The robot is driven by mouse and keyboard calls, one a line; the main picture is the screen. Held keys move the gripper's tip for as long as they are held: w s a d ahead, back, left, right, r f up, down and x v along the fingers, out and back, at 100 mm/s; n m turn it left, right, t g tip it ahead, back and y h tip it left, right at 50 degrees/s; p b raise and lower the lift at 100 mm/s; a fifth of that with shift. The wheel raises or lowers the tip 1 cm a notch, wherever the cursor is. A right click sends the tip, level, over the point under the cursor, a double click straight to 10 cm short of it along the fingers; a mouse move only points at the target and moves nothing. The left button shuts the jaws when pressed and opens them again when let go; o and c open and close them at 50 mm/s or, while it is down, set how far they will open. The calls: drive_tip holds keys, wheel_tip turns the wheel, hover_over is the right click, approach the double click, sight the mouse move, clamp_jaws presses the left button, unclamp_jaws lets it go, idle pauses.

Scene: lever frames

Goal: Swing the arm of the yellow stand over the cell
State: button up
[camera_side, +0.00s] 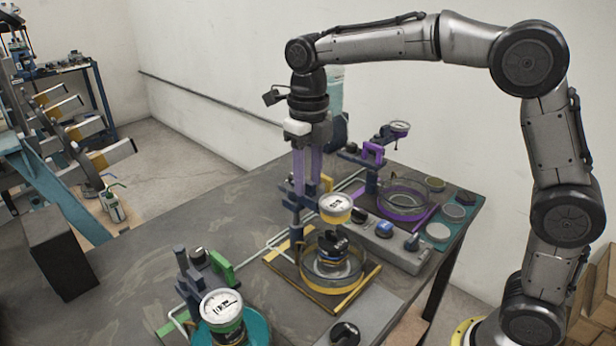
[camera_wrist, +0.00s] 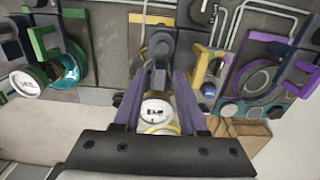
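The yellow stand has a dark blue post and an arm carrying a yellow-banded white dial (camera_side: 335,206). The dial also shows between my fingers in the wrist view (camera_wrist: 156,110). In the side view the dial appears above the cell (camera_side: 347,284), a clear round dish with a yellow band holding a black piece; exact alignment cannot be told. My gripper (camera_side: 307,193) points down at the top of the stand. Its two purple fingers (camera_wrist: 162,72) stand apart on either side of a dark part of the stand; contact is unclear. The cell is mostly hidden in the wrist view.
A green stand with a white dial (camera_side: 221,306) is at the front, and a purple stand with a clear dish (camera_side: 403,200) is at the back. A grey panel with knobs (camera_side: 385,240) lies right of the cell. The table's left part (camera_side: 150,270) is largely clear.

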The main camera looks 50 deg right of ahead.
idle(0.3)
drive_tip(key=shift+r, duration=6.85)
